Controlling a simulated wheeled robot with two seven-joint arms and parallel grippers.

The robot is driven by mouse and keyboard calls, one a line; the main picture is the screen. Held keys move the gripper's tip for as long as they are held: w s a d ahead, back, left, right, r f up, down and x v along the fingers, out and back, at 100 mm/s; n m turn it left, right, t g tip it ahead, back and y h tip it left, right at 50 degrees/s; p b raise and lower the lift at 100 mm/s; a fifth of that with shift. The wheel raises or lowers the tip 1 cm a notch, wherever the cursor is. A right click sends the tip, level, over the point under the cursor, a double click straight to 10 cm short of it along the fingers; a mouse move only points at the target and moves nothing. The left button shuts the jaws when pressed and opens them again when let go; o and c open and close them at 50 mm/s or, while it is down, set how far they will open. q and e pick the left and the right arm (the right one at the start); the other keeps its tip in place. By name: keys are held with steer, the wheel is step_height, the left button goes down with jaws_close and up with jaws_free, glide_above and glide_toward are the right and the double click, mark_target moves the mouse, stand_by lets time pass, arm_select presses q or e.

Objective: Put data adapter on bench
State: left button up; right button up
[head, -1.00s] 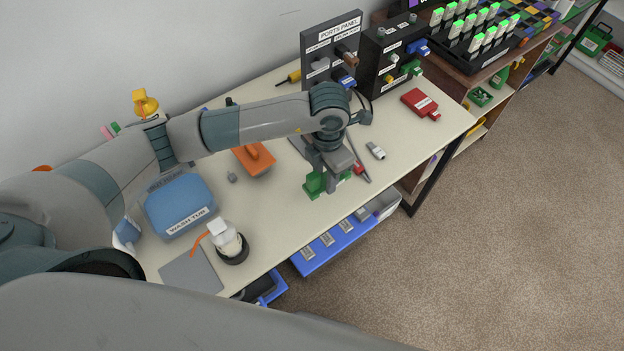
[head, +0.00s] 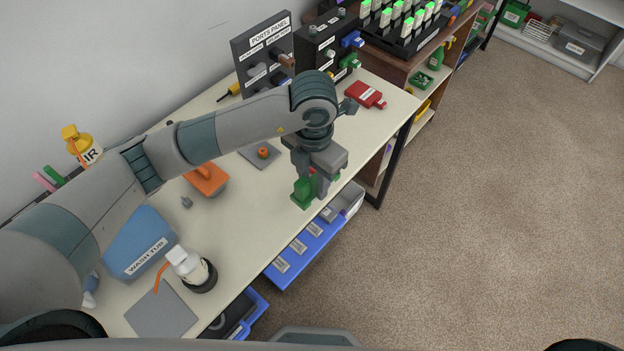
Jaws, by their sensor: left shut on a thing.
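My left gripper (head: 316,178) points down over the right front part of the bench (head: 240,232). It is shut on a green blocky piece (head: 302,193), which I take to be the data adapter. The piece shows below and left of the jaws, close to the bench top near its front edge. I cannot tell whether it touches the surface. A little red and green also shows around the jaws, partly hidden by the gripper. My right gripper is not in view.
A ports panel (head: 262,45) and a black box with plugs (head: 325,45) stand at the back.

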arm_select(q)
steer(key=shift+a, duration=0.1)
steer(key=shift+w+a+r+m, duration=0.1)
steer(key=shift+a+r+m, duration=0.1)
steer(key=shift+a+m, duration=0.3)
steer(key=s+a+r+m, duration=0.1)
steer(key=a+r+m, duration=0.4)
steer(key=m, duration=0.8)
steer(key=s+a+r+m, duration=0.1)
steer(key=a+r+m, duration=0.3)
steer(key=a+m, duration=0.8)
steer(key=shift+s+r+m, duration=0.35)
steer(key=shift+r+m, duration=0.05)
steer(key=shift+m, duration=0.6)
